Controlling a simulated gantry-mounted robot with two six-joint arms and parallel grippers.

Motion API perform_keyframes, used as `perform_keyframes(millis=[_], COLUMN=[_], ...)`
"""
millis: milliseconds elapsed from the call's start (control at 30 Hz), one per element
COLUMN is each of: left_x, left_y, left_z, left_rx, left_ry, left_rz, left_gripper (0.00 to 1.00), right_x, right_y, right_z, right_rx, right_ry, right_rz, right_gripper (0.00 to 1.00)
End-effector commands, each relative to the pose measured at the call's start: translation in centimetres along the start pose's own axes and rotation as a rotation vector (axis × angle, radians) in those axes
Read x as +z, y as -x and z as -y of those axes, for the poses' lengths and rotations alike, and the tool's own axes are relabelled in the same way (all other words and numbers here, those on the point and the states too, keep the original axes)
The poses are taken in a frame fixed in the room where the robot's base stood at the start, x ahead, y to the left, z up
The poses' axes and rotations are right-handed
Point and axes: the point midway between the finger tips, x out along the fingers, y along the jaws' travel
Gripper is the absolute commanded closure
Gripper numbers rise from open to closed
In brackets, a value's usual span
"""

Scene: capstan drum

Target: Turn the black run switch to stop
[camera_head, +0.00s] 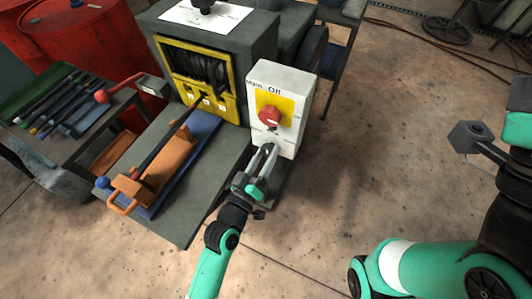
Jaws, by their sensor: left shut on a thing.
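A light grey control box (289,81) stands at the machine's right front corner, marked "Main Off" above a red rotary knob (269,116) on a yellow plate. My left gripper (267,152) reaches up to the lower front face of the box, just below the red knob. Its jaws are shut on a small dark part there, which I take to be the black run switch; the fingers hide most of it, and its setting cannot be read. My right gripper (478,145) is at the right edge, away from the box; its jaws are not clear.
A grey bench (183,228) holds an orange block on a blue base, with a long lever. A black knob (203,6) sits on a white plate on the machine's top. Red drums (90,35) and a tool tray (52,103) stand left. The floor right of the box is clear.

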Motion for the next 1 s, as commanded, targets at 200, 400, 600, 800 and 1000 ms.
perform_keyframes(millis=[200, 400, 600, 800, 1000], left_x=[0.0, 0.0, 0.0, -0.1, 0.0], left_y=[0.0, 0.0, 0.2, 3.2, 8.1], left_z=[0.0, 0.0, 0.0, -0.1, 0.1], left_rx=[0.0, 0.0, -0.001, -0.002, -0.003], left_ry=[-0.001, -0.001, -0.001, -0.001, 0.0], left_rz=[0.0, 0.0, 0.001, 0.001, 0.002], left_gripper=[0.3, 0.16, 0.16, 0.16, 0.16], right_x=[0.0, 0.0, -0.1, -0.8, -1.1], right_y=[0.0, 0.0, -0.1, -0.8, -1.1], right_z=[0.0, 0.0, 0.0, 0.0, 0.0], right_rx=[0.0, 0.0, 0.0, 0.0, 0.0], right_ry=[0.0, 0.0, 0.0, 0.0, 0.0], right_rz=[0.0, 0.0, 0.0, 0.0, 0.0], right_gripper=[0.45, 0.45, 0.45, 0.45, 0.45])
